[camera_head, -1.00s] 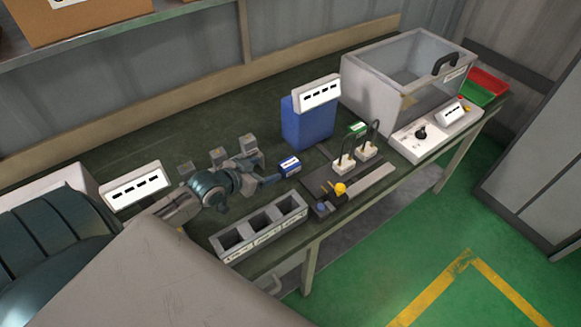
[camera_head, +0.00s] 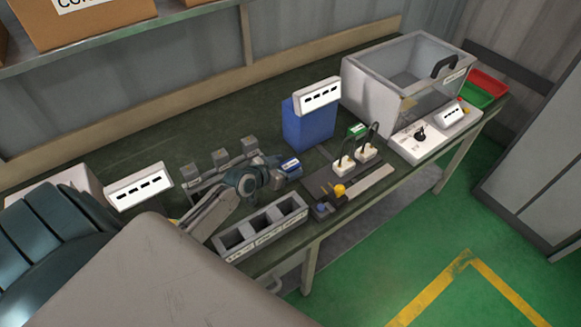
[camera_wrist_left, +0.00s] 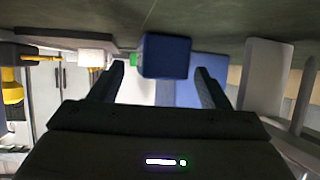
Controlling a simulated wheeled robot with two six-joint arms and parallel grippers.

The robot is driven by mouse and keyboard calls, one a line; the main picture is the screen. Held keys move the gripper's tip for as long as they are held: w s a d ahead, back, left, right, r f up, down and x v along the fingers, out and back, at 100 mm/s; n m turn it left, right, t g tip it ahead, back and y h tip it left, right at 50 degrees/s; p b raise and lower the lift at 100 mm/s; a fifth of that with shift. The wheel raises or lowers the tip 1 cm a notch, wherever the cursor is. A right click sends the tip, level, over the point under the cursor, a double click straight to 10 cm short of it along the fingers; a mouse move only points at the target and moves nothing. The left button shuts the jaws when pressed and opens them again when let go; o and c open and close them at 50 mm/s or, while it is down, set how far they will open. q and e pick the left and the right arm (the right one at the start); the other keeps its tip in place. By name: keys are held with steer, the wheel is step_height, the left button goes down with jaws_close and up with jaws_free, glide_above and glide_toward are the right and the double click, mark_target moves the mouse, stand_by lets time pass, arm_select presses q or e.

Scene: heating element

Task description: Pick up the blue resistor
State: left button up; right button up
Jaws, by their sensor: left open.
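The blue resistor (camera_head: 291,164), a small blue block with a white label on top, is on the dark bench beside the black fixture board. It also shows in the wrist view (camera_wrist_left: 165,55), upside down against the bench surface. My left gripper (camera_head: 286,175) is open at the resistor. In the wrist view its two fingers (camera_wrist_left: 162,75) stand apart, with the resistor between and just beyond the tips. I cannot tell whether they touch it. My right gripper is not in view.
A grey three-slot holder (camera_head: 262,231) is in front of the left arm, with several grey blocks (camera_head: 220,158) behind it. A tall blue box (camera_head: 306,124) stands behind the resistor. The board (camera_head: 322,182) with white plugs and a yellow knob is to the right.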

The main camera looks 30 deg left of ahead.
arm_select(q)
steer(key=c, duration=1.2)
steer(key=shift+r, duration=0.1)
steer(key=shift+c, duration=0.2)
